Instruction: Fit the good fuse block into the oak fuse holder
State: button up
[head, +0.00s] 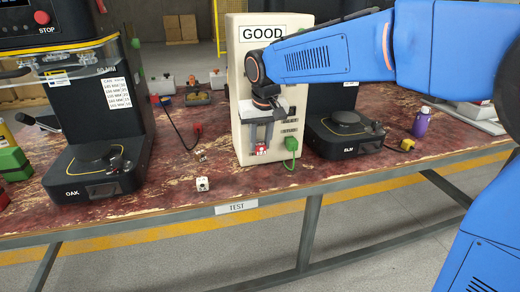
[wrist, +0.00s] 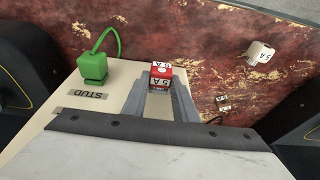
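My gripper (head: 262,138) points down at the front of the cream cabinet marked GOOD (head: 240,65). In the wrist view its fingers (wrist: 160,90) close on the sides of a red and white fuse block (wrist: 160,70) marked 5 A. The block also shows low at the cabinet front in the head view (head: 262,150); I cannot tell whether it is seated there.
A green plug (head: 291,143) with a cord is on the cabinet's right, beside my gripper. The ELM machine (head: 345,140) stands right of the cabinet, and a purple bottle (head: 421,122) beyond it. A red plug (head: 197,130) lies behind. Table before OAK is mostly clear.

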jog(key=shift+c, duration=1.1)
jog(key=shift+s+r, duration=0.1)
jog(key=shift+r, duration=0.05)
jog(key=s+d+r, duration=0.1)
jog(key=s+r, duration=0.1)
jog(key=s, duration=0.2)
jog(key=s+d+r, duration=0.1)
jog(key=s+r, duration=0.2)
jog(key=s, duration=0.2)
jog(key=s+d+r, duration=0.2)
jog(key=s, duration=0.2)
jog(key=shift+s+r, duration=0.15)
jog(key=shift+r, duration=0.25)
grip_shut()
jog(key=shift+a, duration=0.1)
